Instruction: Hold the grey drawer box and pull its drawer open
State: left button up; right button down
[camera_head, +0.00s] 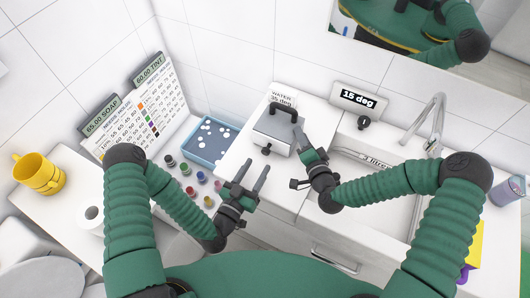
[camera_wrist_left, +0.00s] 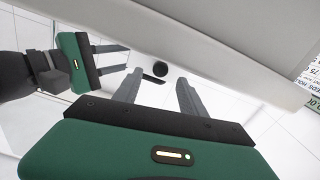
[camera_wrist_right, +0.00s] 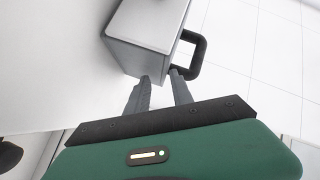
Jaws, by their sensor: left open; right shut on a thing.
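The grey drawer box (camera_head: 272,128) sits on the white counter, with a black handle on top and a dark round knob (camera_head: 267,150) on its near side. The box (camera_wrist_right: 135,55) also fills the upper middle of the right wrist view. My left gripper (camera_head: 255,170) is open and empty, in front of and below the box, apart from the knob. In the left wrist view a dark round knob (camera_wrist_left: 160,69) shows beyond the open fingers. The drawer looks closed.
A blue tray (camera_head: 207,143) with white pieces lies left of the box, with several small coloured pots near it. The sink and tap (camera_head: 432,115) are on the right. A yellow mug (camera_head: 40,176) and a white roll (camera_head: 91,217) stand at the left.

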aim_at(266, 154)
pick_arm(q)
jog(key=x, duration=0.6)
jog(key=shift+w+d, duration=0.1)
jog(key=shift+w, duration=0.2)
grip_shut()
jog(key=shift+s+d, duration=0.1)
jog(key=shift+s, duration=0.05)
dwell(0.8)
